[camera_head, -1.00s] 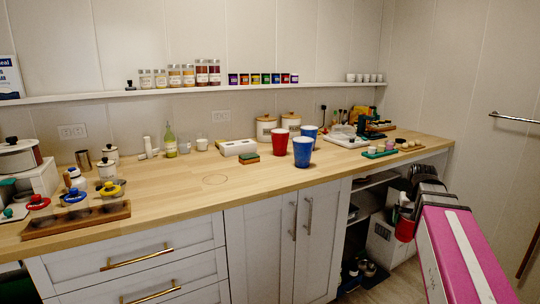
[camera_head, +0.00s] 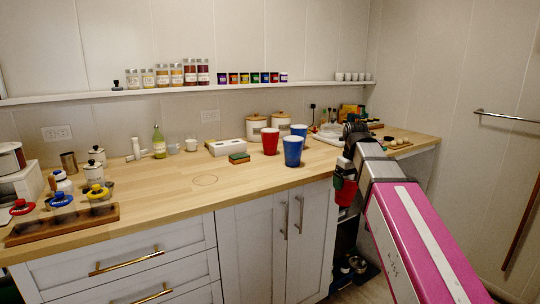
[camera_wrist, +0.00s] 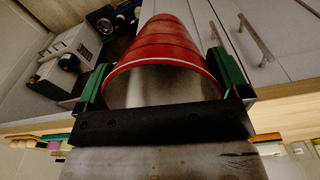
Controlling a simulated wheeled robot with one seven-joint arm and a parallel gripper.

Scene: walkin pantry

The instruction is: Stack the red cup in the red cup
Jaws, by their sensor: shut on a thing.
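A red cup (camera_head: 270,141) stands upright on the wooden counter, beside a near blue cup (camera_head: 292,151). My gripper (camera_head: 345,183) is at the counter's front edge, right of the cups. It is shut on another red cup (camera_head: 346,193), which shows below the counter top in front of the cabinet. In the wrist view, the green fingers of my gripper (camera_wrist: 160,82) press on both sides of the held red cup (camera_wrist: 165,45). The open, pale inside of that cup faces the wrist camera.
A second blue cup (camera_head: 299,130) stands behind the near one. A white box (camera_head: 227,147) and a green-and-brown sponge (camera_head: 239,158) lie left of the cups. The counter (camera_head: 225,185) in front is clear. Cabinet handles (camera_head: 299,213) stick out below.

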